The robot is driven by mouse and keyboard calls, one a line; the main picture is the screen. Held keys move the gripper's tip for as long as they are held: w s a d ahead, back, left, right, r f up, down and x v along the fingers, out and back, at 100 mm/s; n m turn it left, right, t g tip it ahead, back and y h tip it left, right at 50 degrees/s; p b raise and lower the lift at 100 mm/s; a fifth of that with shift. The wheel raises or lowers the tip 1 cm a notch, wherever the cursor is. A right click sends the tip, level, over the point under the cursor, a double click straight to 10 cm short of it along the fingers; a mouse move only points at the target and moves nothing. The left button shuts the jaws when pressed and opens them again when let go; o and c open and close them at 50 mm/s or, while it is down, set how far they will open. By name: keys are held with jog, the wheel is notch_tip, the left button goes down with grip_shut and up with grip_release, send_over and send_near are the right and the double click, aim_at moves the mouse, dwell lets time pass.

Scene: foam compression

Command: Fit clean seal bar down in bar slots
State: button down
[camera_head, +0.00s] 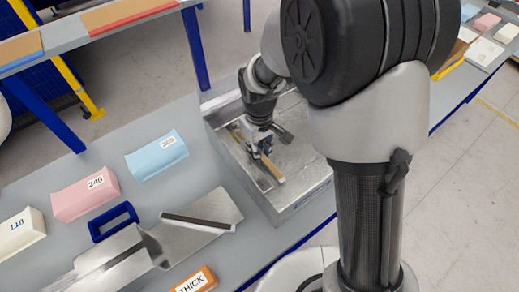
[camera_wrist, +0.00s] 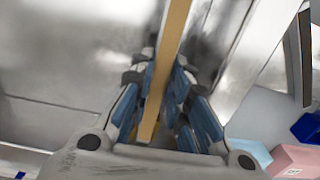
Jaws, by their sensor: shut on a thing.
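The seal bar (camera_head: 273,170) is a long, narrow tan bar in the head view, over the bed of a shiny metal box. In the wrist view the bar (camera_wrist: 171,45) runs lengthwise between the fingers. My gripper (camera_head: 262,150) points down into the box and is shut on the bar; its blue finger pads show on both sides of it in the wrist view (camera_wrist: 162,88). The metal box (camera_head: 284,215) has a raised rim. I cannot make out the bar slots, or whether the bar touches the bed.
A bar with a dark strip (camera_head: 198,222) lies on a metal plate left of the box. Blue (camera_head: 157,157), pink (camera_head: 86,195) and cream (camera_head: 20,232) foam blocks, a blue frame (camera_head: 113,221) and an orange block marked THICK (camera_head: 197,281) are on the grey table.

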jog(key=shift+f, duration=0.2)
jog(key=shift+f+b, duration=1)
jog(key=shift+f, duration=0.25)
jog(key=c, duration=1.4)
grip_release()
jog(key=shift+c, duration=0.2)
jog(key=shift+r+p, duration=3.95)
jog(key=shift+r, duration=1.05)
